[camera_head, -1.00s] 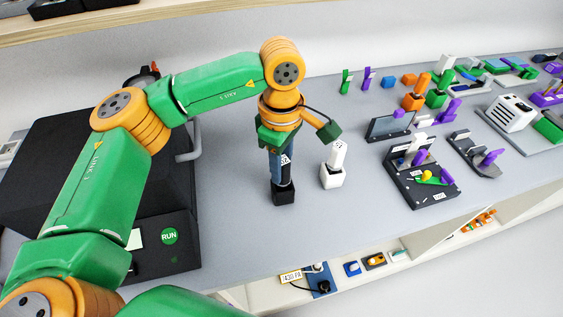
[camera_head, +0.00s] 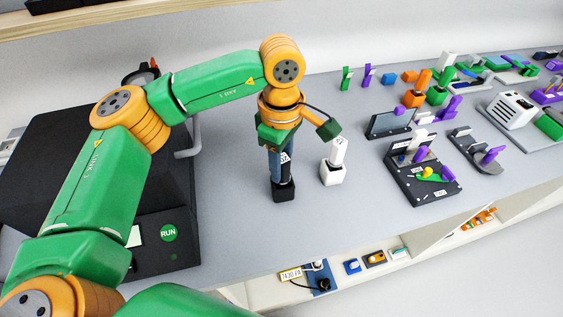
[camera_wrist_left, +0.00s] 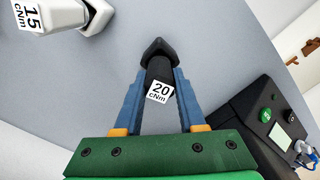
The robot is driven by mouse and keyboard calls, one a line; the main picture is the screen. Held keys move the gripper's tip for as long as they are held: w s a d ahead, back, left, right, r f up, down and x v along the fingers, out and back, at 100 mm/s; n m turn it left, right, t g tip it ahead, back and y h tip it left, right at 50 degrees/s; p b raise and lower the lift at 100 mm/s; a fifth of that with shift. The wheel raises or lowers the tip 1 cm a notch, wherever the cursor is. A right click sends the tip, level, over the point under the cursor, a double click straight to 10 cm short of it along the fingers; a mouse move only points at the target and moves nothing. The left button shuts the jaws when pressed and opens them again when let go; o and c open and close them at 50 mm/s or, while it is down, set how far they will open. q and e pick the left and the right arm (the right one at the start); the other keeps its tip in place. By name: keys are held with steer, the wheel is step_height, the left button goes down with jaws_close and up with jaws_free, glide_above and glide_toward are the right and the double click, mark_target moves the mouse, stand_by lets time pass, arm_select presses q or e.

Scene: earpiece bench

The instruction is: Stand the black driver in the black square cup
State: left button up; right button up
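The black driver (camera_wrist_left: 160,82), with a white "20 cNm" label, is between the blue fingers of my left gripper (camera_wrist_left: 160,76). The fingers appear closed against its sides. In the head view, my left gripper (camera_head: 279,165) points down over the black square cup (camera_head: 284,191), which stands on the grey bench. The driver's lower end is at the cup's mouth and looks to be inside it, roughly upright. The cup also shows beyond the driver in the left wrist view (camera_wrist_left: 155,47). How deep the driver sits is hidden. My right gripper is not seen.
A white driver (camera_head: 338,152) stands in a white cup (camera_head: 332,176) just right of the black cup. A black machine (camera_head: 155,245) with a green RUN button is on the left. Fixtures and coloured parts fill the right side. Bare bench (camera_head: 235,230) lies in front.

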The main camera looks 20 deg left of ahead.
arm_select(q)
steer(key=o, duration=0.4)
step_height(320, 180, up, 7)
steer(key=shift+b, duration=0.55)
steer(key=shift+s, duration=0.1)
